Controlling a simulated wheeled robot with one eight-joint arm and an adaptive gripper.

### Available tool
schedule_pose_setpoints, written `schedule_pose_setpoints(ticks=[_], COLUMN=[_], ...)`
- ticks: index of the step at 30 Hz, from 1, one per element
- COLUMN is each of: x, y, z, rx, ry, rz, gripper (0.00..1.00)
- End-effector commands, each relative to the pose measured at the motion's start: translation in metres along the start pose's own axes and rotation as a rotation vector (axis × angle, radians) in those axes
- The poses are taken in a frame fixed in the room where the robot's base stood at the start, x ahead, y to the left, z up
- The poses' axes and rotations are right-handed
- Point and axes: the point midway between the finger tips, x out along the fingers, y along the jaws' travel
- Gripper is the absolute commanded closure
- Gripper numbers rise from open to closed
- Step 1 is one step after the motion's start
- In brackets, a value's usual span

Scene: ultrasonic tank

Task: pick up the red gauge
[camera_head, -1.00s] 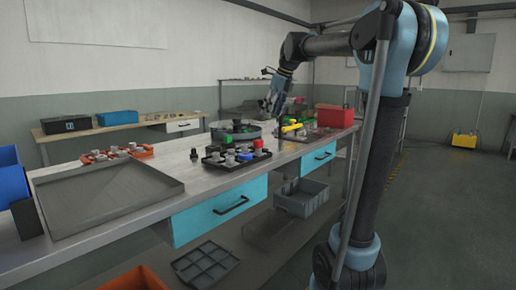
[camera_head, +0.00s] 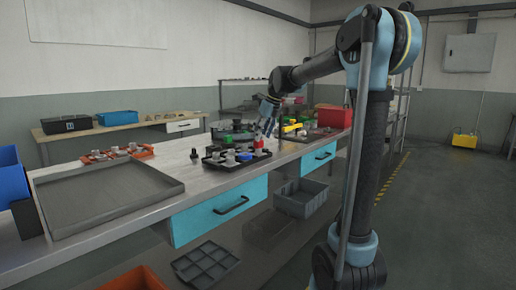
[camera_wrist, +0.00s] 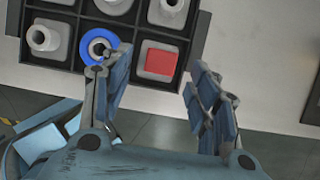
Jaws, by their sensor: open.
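The red gauge (camera_wrist: 160,62) shows in the wrist view as a red square top in a compartment at the near right corner of a black divided tray (camera_wrist: 60,11). In the head view the red gauge (camera_head: 259,143) is at the tray's right end, close under my gripper. My gripper (camera_wrist: 152,75) is open and empty. Its two fingers appear on either side of the red gauge, the left finger nearer to it. Whether the fingers are level with it or above it I cannot tell. My gripper (camera_head: 266,133) points down at the tray in the head view.
A part with a blue ring (camera_wrist: 99,46) sits in the compartment left of the red gauge. Pale grey fittings (camera_wrist: 44,38) fill other compartments. A red box (camera_head: 333,117) stands farther back.

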Motion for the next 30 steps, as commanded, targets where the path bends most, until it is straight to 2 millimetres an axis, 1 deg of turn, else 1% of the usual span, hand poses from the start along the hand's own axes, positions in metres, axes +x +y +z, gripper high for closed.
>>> schedule_pose_setpoints(ticks=[4, 9, 13, 16, 22, 23, 24, 29, 30], x=[0.011, 0.035, 0.048, 0.052, 0.053, 0.052, 0.052, 0.052, 0.052], y=[-0.001, -0.002, -0.003, -0.003, -0.003, -0.003, -0.003, -0.003, -0.003], z=[0.001, 0.002, 0.002, 0.002, 0.002, 0.002, 0.002, 0.002, 0.002], rx=[0.000, -0.001, -0.001, 0.000, 0.000, 0.000, 0.000, 0.000, 0.000], ry=[0.000, 0.000, 0.000, 0.000, 0.000, 0.000, 0.000, 0.000, 0.000], rz=[0.000, 0.000, 0.000, -0.001, -0.001, -0.001, -0.001, -0.001, -0.001], gripper=[0.45, 0.45, 0.45, 0.45, 0.45, 0.47, 0.56, 0.93, 0.93])
